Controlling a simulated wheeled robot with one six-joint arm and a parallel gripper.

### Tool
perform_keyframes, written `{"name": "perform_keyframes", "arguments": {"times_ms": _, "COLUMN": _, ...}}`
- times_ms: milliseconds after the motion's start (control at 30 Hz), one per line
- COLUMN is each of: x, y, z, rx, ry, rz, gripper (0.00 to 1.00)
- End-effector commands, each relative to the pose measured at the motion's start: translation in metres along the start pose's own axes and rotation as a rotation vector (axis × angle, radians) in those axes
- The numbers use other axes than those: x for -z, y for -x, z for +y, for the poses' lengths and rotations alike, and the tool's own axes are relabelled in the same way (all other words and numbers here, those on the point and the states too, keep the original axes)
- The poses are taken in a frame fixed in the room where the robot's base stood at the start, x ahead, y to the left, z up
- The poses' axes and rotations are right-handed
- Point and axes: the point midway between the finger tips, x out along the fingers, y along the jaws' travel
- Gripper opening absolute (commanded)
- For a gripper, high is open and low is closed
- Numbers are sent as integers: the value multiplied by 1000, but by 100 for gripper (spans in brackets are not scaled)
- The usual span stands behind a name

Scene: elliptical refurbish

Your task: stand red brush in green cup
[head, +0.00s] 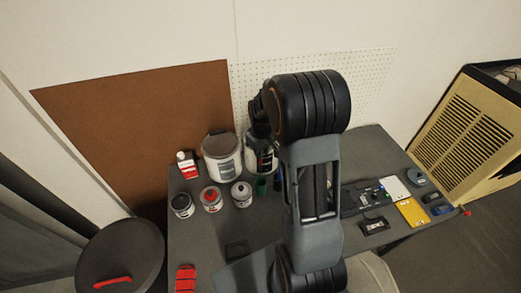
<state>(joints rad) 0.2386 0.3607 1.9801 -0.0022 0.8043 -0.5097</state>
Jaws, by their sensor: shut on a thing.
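My arm fills the middle of the head view and hides part of the table (215,232). My gripper cannot be made out, and whatever it holds is hidden too. A small green object (262,188) stands on the table just left of my arm. It may be the green cup, but it is too small to tell. A second bit of green shows beside it at the arm's edge. I cannot pick out a red brush.
Behind the green object stand a large white tub (222,158) and a dark bottle (263,155). Small cans (211,199) stand left of it. Right of my arm lie a yellow card (412,212) and electronic parts. A red item (186,277) lies front left.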

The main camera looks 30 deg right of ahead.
Motion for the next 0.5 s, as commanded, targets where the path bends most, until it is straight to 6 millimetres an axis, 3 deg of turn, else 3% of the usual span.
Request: {"name": "perform_keyframes", "arguments": {"times_ms": 500, "x": 0, "y": -47, "z": 0, "rx": 1, "ry": 1, "rz": -1, "gripper": 0}}
